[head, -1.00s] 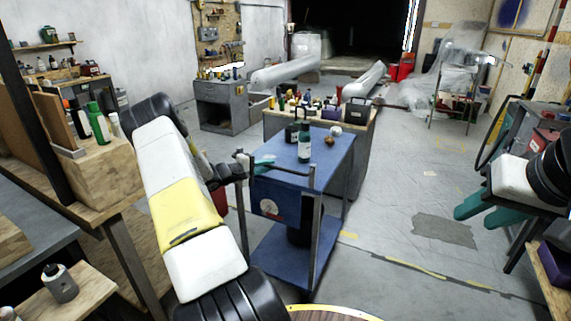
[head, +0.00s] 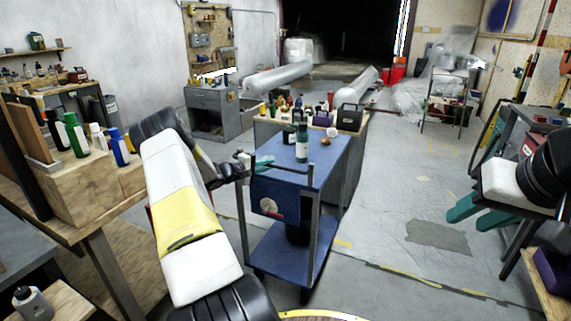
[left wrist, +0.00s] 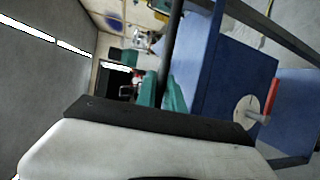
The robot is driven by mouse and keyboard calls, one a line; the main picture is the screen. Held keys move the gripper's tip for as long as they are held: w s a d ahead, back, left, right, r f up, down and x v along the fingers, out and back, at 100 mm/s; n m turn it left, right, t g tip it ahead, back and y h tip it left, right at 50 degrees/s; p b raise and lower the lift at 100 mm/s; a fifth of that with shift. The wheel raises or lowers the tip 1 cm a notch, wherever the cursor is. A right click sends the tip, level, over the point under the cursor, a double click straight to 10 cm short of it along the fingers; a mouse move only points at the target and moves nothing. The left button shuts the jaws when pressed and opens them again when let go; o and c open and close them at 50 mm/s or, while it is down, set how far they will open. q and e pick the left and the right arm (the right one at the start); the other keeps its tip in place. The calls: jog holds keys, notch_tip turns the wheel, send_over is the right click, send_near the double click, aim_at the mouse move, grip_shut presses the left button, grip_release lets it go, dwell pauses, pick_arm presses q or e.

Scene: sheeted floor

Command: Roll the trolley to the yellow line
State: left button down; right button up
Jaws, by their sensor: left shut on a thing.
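The blue trolley (head: 276,204) stands in front of me, with a top deck, a lower shelf and a grey bar handle. My left gripper (head: 262,163) is shut on the handle at the trolley's near left side. In the left wrist view, the teal fingers (left wrist: 160,95) close around the dark bar, beside the blue trolley side (left wrist: 240,75) with its red-handled round fitting. A worn, broken yellow line (head: 410,275) lies on the floor right of the trolley. My right gripper (head: 482,212) is open and empty at the right, away from the trolley.
A dark green bottle (head: 302,142) and small items stand on the trolley top. A cluttered grey cabinet (head: 345,165) is close behind it. A wooden workbench (head: 85,195) is at the left. A shelf rack (head: 530,150) stands right. Floor with a grey patch (head: 440,235) is clear right of the trolley.

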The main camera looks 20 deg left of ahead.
pick_arm(q)
jog(key=c, duration=1.5)
grip_release()
jog(key=shift+o, duration=0.2)
jog(key=v, duration=0.7)
jog(key=shift+s+a, duration=0.2)
jog(key=shift+s, duration=0.15)
